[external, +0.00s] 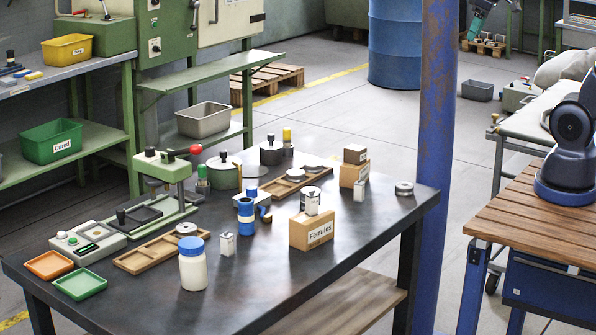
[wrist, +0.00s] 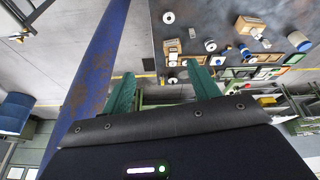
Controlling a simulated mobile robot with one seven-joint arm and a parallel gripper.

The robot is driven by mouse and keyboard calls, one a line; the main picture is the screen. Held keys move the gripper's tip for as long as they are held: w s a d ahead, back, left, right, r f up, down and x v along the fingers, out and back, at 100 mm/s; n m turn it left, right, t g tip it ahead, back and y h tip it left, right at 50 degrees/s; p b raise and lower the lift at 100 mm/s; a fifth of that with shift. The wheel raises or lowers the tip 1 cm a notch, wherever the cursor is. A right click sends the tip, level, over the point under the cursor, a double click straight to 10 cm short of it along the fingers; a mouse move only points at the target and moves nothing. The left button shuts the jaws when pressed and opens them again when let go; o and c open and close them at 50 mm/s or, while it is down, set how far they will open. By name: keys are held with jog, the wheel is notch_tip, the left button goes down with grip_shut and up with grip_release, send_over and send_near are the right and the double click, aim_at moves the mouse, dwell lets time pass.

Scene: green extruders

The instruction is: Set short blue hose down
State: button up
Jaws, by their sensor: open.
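My gripper (external: 480,22) is at the top right edge of the external view, high above the floor and well away from the dark table. In the wrist view its two teal fingers (wrist: 160,92) stand wide apart with nothing between them. A short blue cylindrical piece with a pale band (external: 246,216) stands upright on the dark table, beside a small blue and brown piece (external: 264,213). I cannot tell for certain whether either is the short blue hose. No hose is in my gripper.
The dark table (external: 350,245) holds a Ferrules box (external: 311,230), a blue-capped jar (external: 192,268), wooden trays and a green press (external: 165,170). A blue post (external: 437,130) rises behind its right end. The table's front right is bare. A wooden bench (external: 530,215) stands at right.

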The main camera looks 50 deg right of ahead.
jog(key=s+d+f+m, duration=0.2)
jog(key=s, duration=0.5)
jog(key=shift+d+f+t, duration=0.15)
jog(key=shift+f+t, duration=0.15)
jog(key=shift+f, duration=0.1)
dwell(0.7)
